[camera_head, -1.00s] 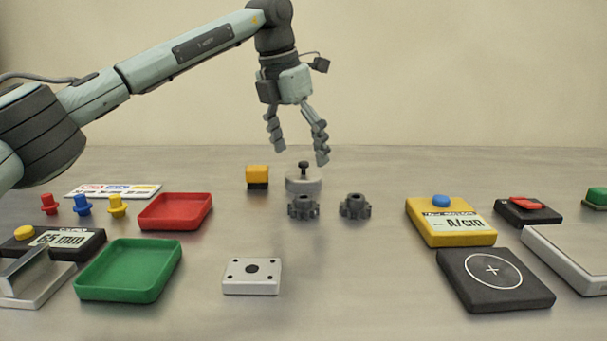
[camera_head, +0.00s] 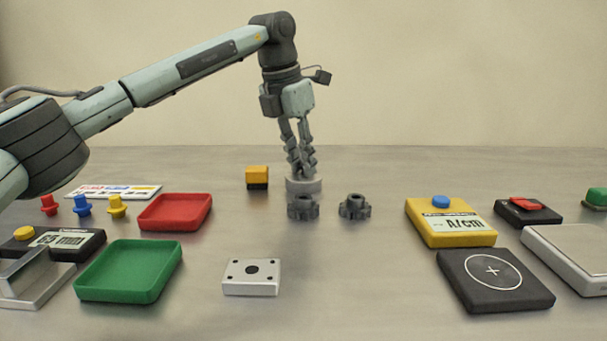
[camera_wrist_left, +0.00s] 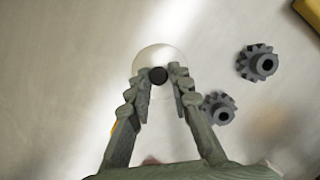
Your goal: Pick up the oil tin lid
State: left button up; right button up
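The oil tin lid (camera_head: 304,187) looks like a round pale grey disc with a dark knob on top. It stands at the middle of the table, behind two dark gears. My left gripper (camera_head: 302,171) points straight down over it, its fingers drawn close together around the knob, which they hide in the head view. In the left wrist view the black knob (camera_wrist_left: 158,76) lies between the two fingertips (camera_wrist_left: 160,73), and the pale disc (camera_wrist_left: 160,55) shows beyond them. The fingers look closed on the knob. My right gripper is not in view.
Two dark gears (camera_head: 303,208) (camera_head: 355,207) stand close in front. A yellow-black block (camera_head: 257,177) is just left. Red (camera_head: 207,203) and green (camera_head: 84,284) trays lie left, a grey plate (camera_head: 230,280) in front, a yellow meter (camera_head: 452,237) right. The front centre-right is clear.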

pick_arm(q)
jog(key=shift+f, duration=0.25)
grip_shut()
